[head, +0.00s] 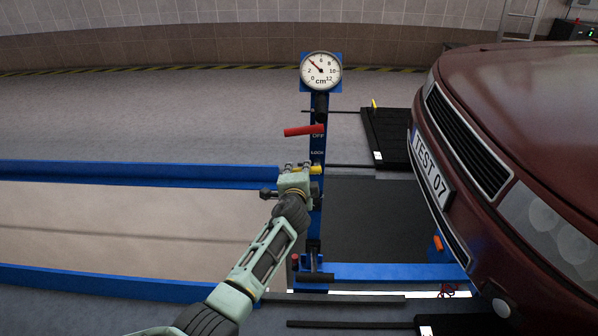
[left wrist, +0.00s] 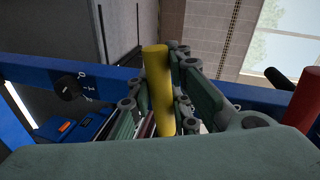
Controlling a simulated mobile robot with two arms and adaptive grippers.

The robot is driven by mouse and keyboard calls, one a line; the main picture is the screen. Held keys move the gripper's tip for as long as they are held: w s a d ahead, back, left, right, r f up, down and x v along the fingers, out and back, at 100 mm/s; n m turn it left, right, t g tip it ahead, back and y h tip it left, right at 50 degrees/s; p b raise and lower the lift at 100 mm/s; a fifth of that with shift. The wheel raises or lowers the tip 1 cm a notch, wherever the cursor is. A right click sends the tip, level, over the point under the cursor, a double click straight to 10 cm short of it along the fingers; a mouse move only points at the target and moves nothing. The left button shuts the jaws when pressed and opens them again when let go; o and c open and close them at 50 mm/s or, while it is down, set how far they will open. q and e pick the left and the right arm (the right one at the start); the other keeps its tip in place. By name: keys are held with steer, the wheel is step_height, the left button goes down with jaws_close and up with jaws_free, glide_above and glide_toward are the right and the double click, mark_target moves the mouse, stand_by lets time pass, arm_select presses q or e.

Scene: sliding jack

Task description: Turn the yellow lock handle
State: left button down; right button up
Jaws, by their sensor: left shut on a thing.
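The yellow lock handle (head: 316,169) is on the blue jack post (head: 317,143), just below the LOCK label. My left gripper (head: 297,168) is at the handle and shut on it, hiding its middle part. In the left wrist view the yellow handle (left wrist: 158,88) stands nearly upright as a cylinder between the dark fingers. My right gripper is in neither view.
A red handle (head: 304,130) sits above, by the OFF label; it also shows in the left wrist view (left wrist: 304,98). A round cm gauge (head: 321,70) tops the post. A dark red car (head: 530,110) stands close on the right. Blue rails (head: 130,172) run left.

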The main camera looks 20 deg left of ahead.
arm_select(q)
steer(key=shift+f, duration=0.15)
steer(key=c, duration=1.6)
jaws_free()
steer(key=shift+s, duration=0.15)
steer(key=v, duration=1.2)
